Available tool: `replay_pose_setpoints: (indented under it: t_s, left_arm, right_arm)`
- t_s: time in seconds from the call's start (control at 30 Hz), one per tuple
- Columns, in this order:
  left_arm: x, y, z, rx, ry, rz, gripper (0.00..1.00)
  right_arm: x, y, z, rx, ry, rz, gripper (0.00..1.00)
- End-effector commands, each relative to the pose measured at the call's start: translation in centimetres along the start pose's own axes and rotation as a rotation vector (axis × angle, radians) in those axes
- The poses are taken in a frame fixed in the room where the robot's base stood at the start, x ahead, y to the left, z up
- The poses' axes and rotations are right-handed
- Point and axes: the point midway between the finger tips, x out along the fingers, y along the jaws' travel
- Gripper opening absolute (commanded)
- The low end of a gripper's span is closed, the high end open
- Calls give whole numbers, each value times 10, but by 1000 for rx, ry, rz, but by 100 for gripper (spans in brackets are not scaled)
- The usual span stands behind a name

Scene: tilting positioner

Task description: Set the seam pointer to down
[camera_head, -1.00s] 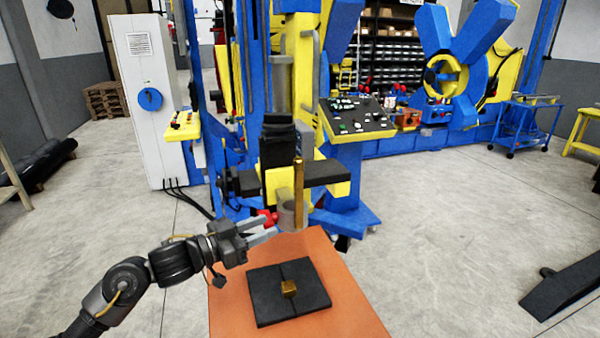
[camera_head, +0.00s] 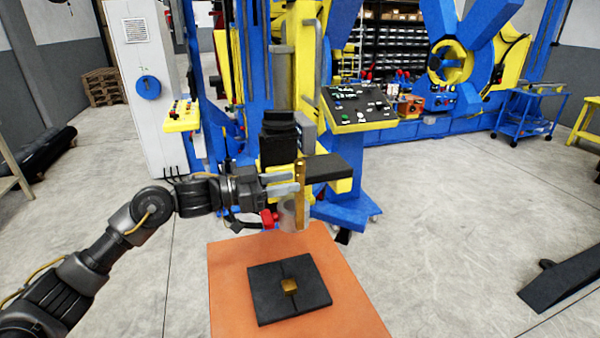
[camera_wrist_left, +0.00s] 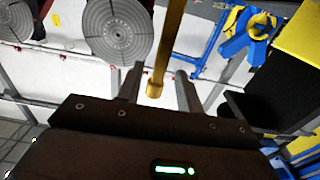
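A thin brass-coloured bar, which I take to be the seam pointer (camera_head: 301,200), hangs upright in front of the machine in the head view. Its lower part overlaps a grey cylinder (camera_head: 287,214). My left gripper (camera_head: 296,183) is level with the bar's upper half, its fingers pointing right toward it. In the left wrist view the brass bar (camera_wrist_left: 168,45) comes down from the top, and its rounded end lies between the two spread fingers (camera_wrist_left: 160,72). Gaps show on both sides, so the gripper is open. My right gripper is not in view.
An orange table (camera_head: 232,290) below carries a black plate (camera_head: 265,295) with a small brass block (camera_head: 289,286). A dark arm (camera_head: 325,168) of the machine is just right of the bar. A control panel (camera_head: 357,107) stands behind. Open floor lies to the right.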

Motion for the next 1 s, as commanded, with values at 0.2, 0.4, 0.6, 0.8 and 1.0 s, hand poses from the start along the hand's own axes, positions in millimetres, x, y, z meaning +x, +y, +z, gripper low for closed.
replay_pose_setpoints:
  t_s: [0.2,0.4,0.6,0.8,1.0]
  left_arm:
    - [29,0,-2,0,1,-1,36]
    - [38,0,0,1,0,-2,36]
    - [38,0,0,1,0,-2,36]
    - [38,0,0,1,0,-2,14]
    - [38,0,0,1,0,-2,0]
  right_arm:
    - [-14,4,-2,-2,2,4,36]
    - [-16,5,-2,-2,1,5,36]
    - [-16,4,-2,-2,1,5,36]
    - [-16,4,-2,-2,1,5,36]
    - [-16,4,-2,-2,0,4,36]
